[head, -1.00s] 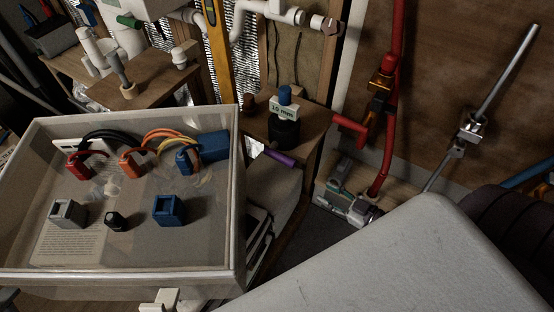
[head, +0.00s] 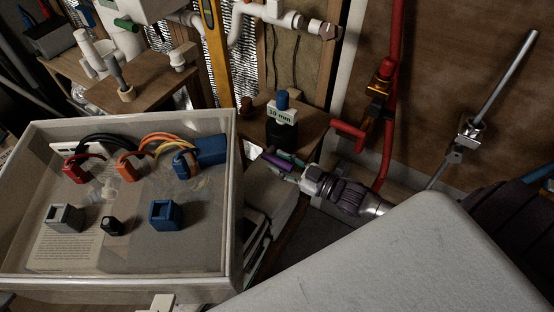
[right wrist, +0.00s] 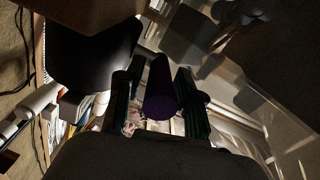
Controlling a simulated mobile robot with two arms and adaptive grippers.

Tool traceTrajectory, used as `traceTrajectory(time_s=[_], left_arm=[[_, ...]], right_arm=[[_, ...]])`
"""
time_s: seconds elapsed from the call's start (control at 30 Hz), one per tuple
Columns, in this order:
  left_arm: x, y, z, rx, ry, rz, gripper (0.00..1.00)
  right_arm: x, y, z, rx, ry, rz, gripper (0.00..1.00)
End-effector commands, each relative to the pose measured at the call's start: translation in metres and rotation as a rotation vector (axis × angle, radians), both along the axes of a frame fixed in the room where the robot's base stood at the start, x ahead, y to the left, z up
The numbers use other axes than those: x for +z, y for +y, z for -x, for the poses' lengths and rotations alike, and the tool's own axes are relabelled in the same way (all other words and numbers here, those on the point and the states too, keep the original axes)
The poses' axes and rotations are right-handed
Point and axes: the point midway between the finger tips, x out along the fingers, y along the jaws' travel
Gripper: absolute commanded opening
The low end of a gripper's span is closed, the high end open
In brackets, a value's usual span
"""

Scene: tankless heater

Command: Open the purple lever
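The purple lever (head: 272,161) is a short purple cylinder beside the right wall of the clear-topped box in the head view. My right gripper (head: 287,164) reaches in from the right, with its fingertips at the lever's right end and partly covering it. In the right wrist view the purple lever (right wrist: 161,90) lies between the two spread fingers of my right gripper (right wrist: 160,98). The fingers stand apart on either side of it; I cannot tell whether they touch it.
The box (head: 236,200) with wires and connectors fills the left. A red pipe (head: 392,130) rises behind my right gripper. A large grey surface (head: 400,260) fills the lower right.

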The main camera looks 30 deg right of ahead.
Motion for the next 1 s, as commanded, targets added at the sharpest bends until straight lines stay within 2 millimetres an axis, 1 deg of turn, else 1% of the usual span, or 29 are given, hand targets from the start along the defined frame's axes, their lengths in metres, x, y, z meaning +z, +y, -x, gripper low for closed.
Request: traceTrajectory(time_s=[0.03, 0.13, 0.43, 0.47, 0.6, 0.67, 1.0], left_arm=[[0.0005, -0.0003, -0.0002, 0.000, 0.000, 0.000, 0.40], [0.0007, -0.0004, -0.0003, 0.000, -0.001, 0.000, 0.40], [0.0007, -0.0021, -0.0005, 0.000, -0.001, 0.002, 0.40], [0.0007, -0.0024, -0.0005, 0.000, 0.000, 0.003, 0.40], [0.0007, -0.0028, -0.0006, 0.000, -0.001, 0.003, 0.40], [0.0007, -0.0028, -0.0006, 0.000, -0.001, 0.003, 0.40], [0.0024, -0.0027, -0.0007, 0.001, 0.000, 0.003, 0.40]], right_arm=[[0.0005, 0.0023, -0.0048, -0.001, -0.001, 0.001, 0.37], [0.0002, 0.0056, -0.0095, 0.000, 0.000, 0.000, 0.37], [-0.0003, 0.0067, -0.0109, 0.001, 0.001, 0.001, 0.37], [-0.0002, 0.0066, -0.0109, 0.000, 0.001, 0.000, 0.34], [-0.0002, 0.0065, -0.0108, 0.001, 0.001, 0.001, 0.10], [-0.0002, 0.0065, -0.0108, 0.001, 0.001, 0.001, 0.00], [0.0007, 0.0064, -0.0106, 0.000, 0.003, 0.003, 0.00]])
